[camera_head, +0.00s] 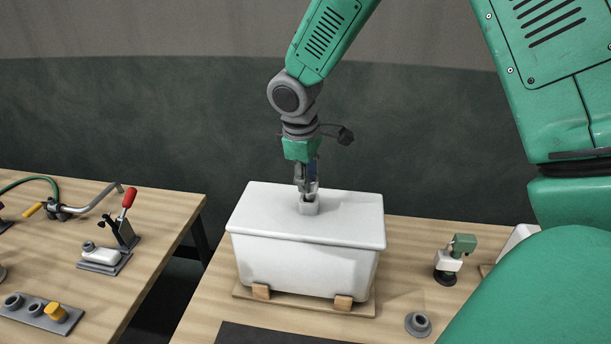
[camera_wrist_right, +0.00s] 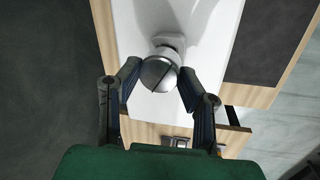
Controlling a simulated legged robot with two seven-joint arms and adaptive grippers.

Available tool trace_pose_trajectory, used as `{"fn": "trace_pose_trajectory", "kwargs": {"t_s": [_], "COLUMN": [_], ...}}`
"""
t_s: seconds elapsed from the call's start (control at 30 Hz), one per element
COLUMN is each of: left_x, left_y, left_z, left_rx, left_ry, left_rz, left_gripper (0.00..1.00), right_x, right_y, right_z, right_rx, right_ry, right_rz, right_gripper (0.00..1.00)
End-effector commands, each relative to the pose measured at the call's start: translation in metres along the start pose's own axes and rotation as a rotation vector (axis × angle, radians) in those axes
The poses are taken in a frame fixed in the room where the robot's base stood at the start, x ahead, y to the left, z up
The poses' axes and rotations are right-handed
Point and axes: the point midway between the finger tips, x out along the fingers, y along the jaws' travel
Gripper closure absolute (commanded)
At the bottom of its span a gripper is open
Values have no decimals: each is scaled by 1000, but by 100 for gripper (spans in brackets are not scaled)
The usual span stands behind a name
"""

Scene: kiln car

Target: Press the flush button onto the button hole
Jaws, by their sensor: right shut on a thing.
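The white cistern (camera_head: 305,262) stands on a wooden base with its lid (camera_head: 345,212) on. That gripper points down over the collar and is shut on the button. The button is at the collar; whether it touches or sits in the hole cannot be told. My left gripper is out of view.
A grey ring-shaped holder (camera_head: 418,324) and a green-and-white device (camera_head: 454,258) stand on the table right of the cistern. A dark mat (camera_head: 270,335) lies in front. A second table at left holds a red-handled clamp (camera_head: 126,215) and a grey block with knobs (camera_head: 40,312).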

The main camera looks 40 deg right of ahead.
Motion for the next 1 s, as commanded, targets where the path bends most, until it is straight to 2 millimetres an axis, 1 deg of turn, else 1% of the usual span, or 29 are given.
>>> {"fn": "trace_pose_trajectory", "kwargs": {"t_s": [1.0], "left_x": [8], "left_y": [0], "left_z": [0], "left_rx": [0], "left_ry": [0], "left_rz": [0], "left_gripper": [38], "right_x": [21], "right_y": [-4], "right_z": [0], "right_rx": [0], "right_ry": [-2], "right_rz": [0], "right_gripper": [100]}}
